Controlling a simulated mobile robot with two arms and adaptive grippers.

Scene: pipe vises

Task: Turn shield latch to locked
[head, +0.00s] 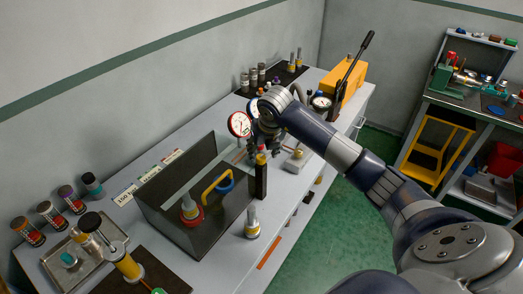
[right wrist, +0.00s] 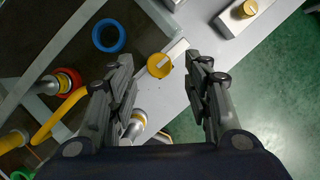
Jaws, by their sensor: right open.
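The clear, dark-tinted shield box (head: 182,205) stands on the grey bench with a yellow handle (head: 217,184). In the right wrist view, a round yellow knob with a pale bar (right wrist: 158,66), which looks like the shield latch, sits by the shield's edge. The bar points up and right there. In the head view, a dark post with a yellow and red top (head: 261,178) stands at the shield's right corner. My right gripper (head: 264,136) is above that corner. Its open fingers (right wrist: 160,60) are on either side of the knob, with nothing between them gripped. My left gripper is not in view.
A fitting with a yellow ring (head: 252,221) stands in front of the shield. Two gauges (head: 239,124) are close behind my right gripper. A blue ring (right wrist: 108,36) and a red-based fitting (head: 190,210) are inside the shield. An orange pump (head: 349,80) stands at the bench's far end.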

